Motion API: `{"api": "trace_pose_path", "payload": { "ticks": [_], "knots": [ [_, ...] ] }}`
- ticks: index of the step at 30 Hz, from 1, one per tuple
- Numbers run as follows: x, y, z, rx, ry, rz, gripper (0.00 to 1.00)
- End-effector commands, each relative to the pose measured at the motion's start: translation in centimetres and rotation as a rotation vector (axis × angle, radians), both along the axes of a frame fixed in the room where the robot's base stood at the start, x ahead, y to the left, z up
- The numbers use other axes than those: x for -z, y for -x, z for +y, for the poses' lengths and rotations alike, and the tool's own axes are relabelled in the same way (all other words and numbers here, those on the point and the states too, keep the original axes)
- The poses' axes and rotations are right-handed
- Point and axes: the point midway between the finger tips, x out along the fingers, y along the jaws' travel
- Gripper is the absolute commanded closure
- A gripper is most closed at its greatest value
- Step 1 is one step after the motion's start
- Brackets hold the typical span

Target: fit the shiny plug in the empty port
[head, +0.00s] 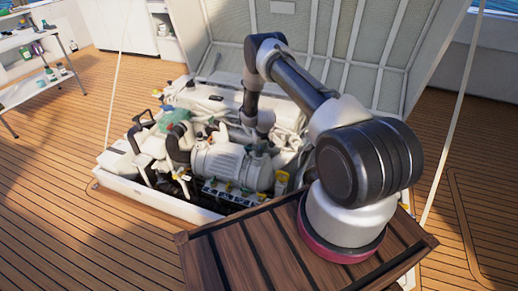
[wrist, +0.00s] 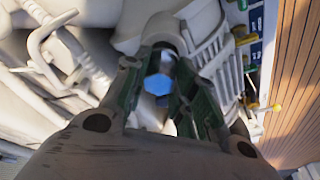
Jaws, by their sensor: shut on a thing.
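My gripper (wrist: 160,78) shows in the wrist view with its dark green fingers on either side of a small shiny plug (wrist: 158,86). The plug has a bright, bluish mirror-like face and sits between the fingertips. It is held above the engine (head: 225,155). A pale round cylinder end (wrist: 163,30) lies just beyond the fingertips; I cannot tell whether they touch. In the head view my arm reaches over the engine, and the gripper is small and hard to make out among the engine parts. I cannot pick out the empty port in either view.
The engine sits in an open hatch (head: 165,205) with its raised lid (head: 300,40) behind. A blue block (head: 222,190) with green and yellow fittings lies at the near side. Pale pipes (wrist: 65,50) crowd the left of the wrist view.

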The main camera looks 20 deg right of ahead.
Motion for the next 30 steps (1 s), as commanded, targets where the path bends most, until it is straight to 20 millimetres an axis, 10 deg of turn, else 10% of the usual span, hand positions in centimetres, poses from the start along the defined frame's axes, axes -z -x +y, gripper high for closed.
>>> {"api": "trace_pose_path", "payload": {
  "ticks": [1, 2, 6, 17, 30],
  "knots": [
    [0.6, 0.6, -0.1, 0.001, 0.0, 0.011, 1.0],
    [0.6, 0.6, 0.0, 0.001, 0.0, 0.012, 0.69],
    [0.5, 0.5, 0.0, 0.001, -0.001, 0.01, 0.48],
    [-0.2, 0.2, 0.0, 0.0, 0.0, 0.003, 0.48],
    [-8.3, 2.8, 0.0, 0.001, -0.001, 0.009, 0.48]
  ]
}}
